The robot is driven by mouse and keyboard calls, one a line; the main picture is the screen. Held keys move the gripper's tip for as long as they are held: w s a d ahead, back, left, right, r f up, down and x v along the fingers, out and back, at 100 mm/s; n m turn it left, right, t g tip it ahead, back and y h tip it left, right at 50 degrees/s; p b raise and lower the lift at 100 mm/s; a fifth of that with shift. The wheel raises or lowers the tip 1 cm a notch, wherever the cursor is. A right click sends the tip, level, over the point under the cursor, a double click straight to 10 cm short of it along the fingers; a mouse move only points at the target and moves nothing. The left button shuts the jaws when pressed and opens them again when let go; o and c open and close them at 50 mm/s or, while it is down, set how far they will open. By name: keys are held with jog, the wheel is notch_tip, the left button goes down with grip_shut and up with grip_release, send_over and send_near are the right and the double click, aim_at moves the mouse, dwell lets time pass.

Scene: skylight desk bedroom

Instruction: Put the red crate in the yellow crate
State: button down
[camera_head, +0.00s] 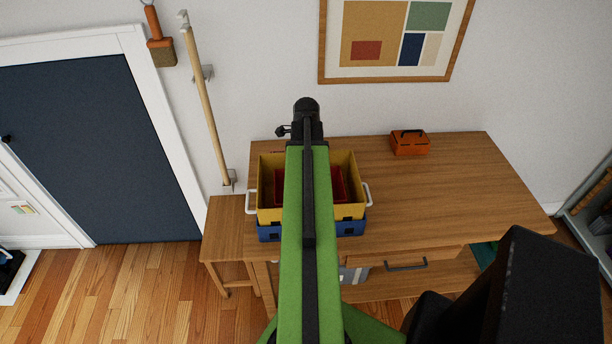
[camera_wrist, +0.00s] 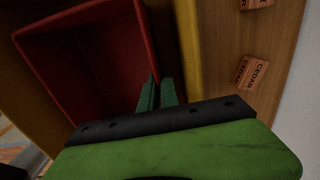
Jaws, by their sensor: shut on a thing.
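The red crate (camera_head: 338,185) shows on both sides of my arm in the head view, within the opening of the yellow crate (camera_head: 270,214). My arm hides its middle. In the wrist view, the red crate (camera_wrist: 85,60) fills the upper left, open side visible, with the yellow crate's wall (camera_wrist: 188,45) just right of it. My gripper (camera_wrist: 158,92) is shut on the red crate's near wall at its rim. Whether the red crate touches the yellow crate's floor cannot be told.
The yellow crate stands on a blue crate (camera_head: 350,229) at the left end of the wooden desk (camera_head: 440,190). An orange toolbox (camera_head: 409,143) sits at the back. Small cedar blocks (camera_wrist: 252,73) lie on the desk beside the crates. The desk's right part is clear.

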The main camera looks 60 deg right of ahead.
jog(key=c, duration=1.6)
grip_release()
notch_tip(320, 180, up, 12)
jog(key=p, duration=1.2)
